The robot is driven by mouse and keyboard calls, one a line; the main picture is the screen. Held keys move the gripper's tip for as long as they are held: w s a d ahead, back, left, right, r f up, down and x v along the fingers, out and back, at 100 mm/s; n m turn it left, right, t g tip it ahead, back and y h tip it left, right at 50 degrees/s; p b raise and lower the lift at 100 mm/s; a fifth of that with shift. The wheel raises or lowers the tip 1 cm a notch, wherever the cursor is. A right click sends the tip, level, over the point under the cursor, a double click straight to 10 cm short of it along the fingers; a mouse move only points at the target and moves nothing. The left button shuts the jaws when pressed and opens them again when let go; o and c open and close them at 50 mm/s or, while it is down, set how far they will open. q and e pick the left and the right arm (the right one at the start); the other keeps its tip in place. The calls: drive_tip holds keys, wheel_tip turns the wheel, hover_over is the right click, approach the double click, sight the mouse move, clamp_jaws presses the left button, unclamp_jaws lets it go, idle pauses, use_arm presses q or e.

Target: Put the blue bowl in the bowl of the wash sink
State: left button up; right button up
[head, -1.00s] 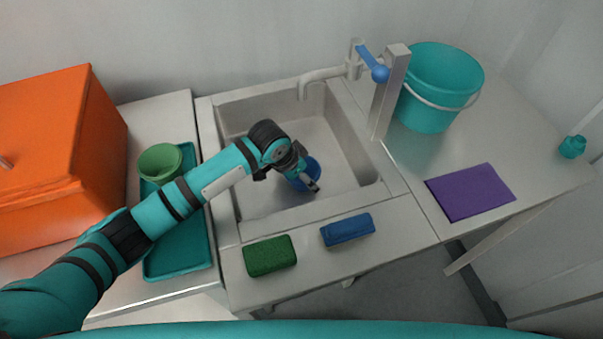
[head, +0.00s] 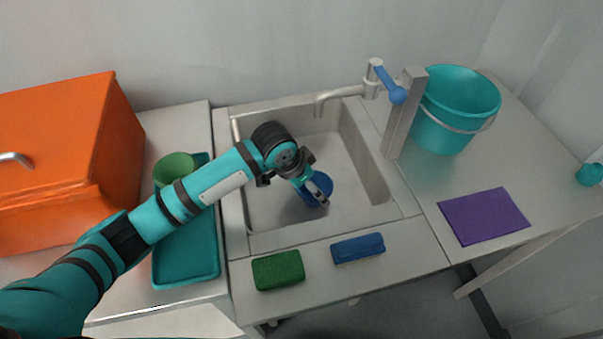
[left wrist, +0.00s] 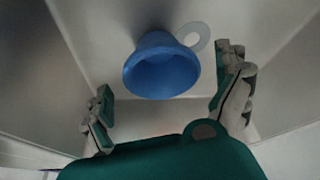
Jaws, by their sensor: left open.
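The blue bowl (head: 319,186) is inside the basin of the wash sink (head: 352,212), partly hidden behind my left gripper in the head view. In the left wrist view the blue bowl (left wrist: 161,66) shows beyond the fingers, its open side turned toward the camera, with clear space between it and both fingers. My left gripper (head: 318,195) reaches down into the basin. In the left wrist view its fingers (left wrist: 168,95) are spread apart and empty. Whether the bowl rests flat on the basin floor is hard to tell. My right gripper is not in view.
A faucet with a blue lever (head: 397,95) stands behind the sink. A green sponge (head: 278,270) and a blue sponge (head: 357,248) lie on the front ledge. A teal tray (head: 187,262), green bowls (head: 174,168) and orange box (head: 62,165) are left; a teal bucket (head: 447,115) and purple cloth (head: 484,216) are right.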

use_arm(q)
drive_tip(key=v, duration=0.7)
drive_tip(key=shift+r, duration=0.25)
